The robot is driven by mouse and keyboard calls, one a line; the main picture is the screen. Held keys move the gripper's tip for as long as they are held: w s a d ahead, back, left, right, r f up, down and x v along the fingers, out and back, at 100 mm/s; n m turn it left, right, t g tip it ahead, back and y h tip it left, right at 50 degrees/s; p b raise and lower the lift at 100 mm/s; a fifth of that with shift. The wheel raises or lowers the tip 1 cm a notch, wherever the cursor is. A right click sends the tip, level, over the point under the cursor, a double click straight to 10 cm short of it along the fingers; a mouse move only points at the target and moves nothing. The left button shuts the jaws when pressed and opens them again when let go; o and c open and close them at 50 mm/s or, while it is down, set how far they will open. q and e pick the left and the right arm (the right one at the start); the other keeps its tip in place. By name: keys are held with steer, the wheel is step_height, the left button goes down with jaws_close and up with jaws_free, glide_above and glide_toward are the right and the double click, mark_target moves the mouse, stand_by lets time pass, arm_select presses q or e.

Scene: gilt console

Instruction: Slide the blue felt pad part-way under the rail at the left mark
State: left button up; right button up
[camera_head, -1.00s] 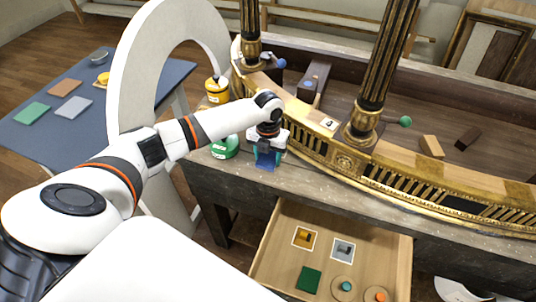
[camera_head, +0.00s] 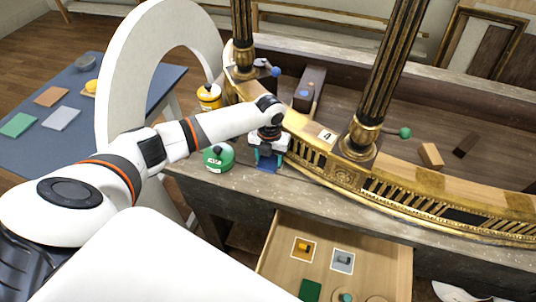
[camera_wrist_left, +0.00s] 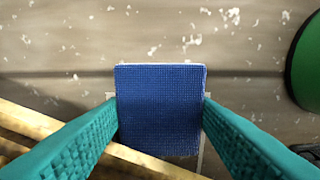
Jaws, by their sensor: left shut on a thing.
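The blue felt pad (camera_head: 267,167) lies at the foot of the gilt rail (camera_head: 345,176), on the worn grey top. My left gripper (camera_head: 268,158) points down and is shut on the pad. In the left wrist view the pad (camera_wrist_left: 160,105) sits between the two teal fingers (camera_wrist_left: 160,128). Its lower edge meets the pale rail strip (camera_wrist_left: 60,135), and I cannot tell how far under it reaches. Thin pale lines of a mark (camera_wrist_left: 202,152) show beside the pad; the pad hides the rest. My right gripper is not in view.
A green tin (camera_head: 219,157) stands close left of the gripper, with a yellow tin (camera_head: 209,96) behind. Dark gilt columns (camera_head: 381,80) rise from the console. An open drawer (camera_head: 335,232) juts out below with small items. A blue table (camera_head: 130,85) stands at left.

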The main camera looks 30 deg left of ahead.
mark_target(270, 159)
arm_select(q)
steer(key=shift+w+r, duration=0.2)
steer(key=o, duration=1)
steer(key=shift+a+r, duration=0.1)
steer(key=shift+a, duration=0.05)
steer(key=shift+o, duration=0.2)
steer(key=shift+w, duration=0.1)
steer(key=shift+r, duration=0.1)
step_height(270, 159, up, 11)
steer(key=b, duration=0.2)
steer(key=shift+s+r+b, duration=0.2)
steer(key=shift+s+b, duration=0.1)
steer(key=shift+s, duration=0.05)
steer(key=shift+s+f, duration=0.1)
steer(key=shift+f, duration=0.05)
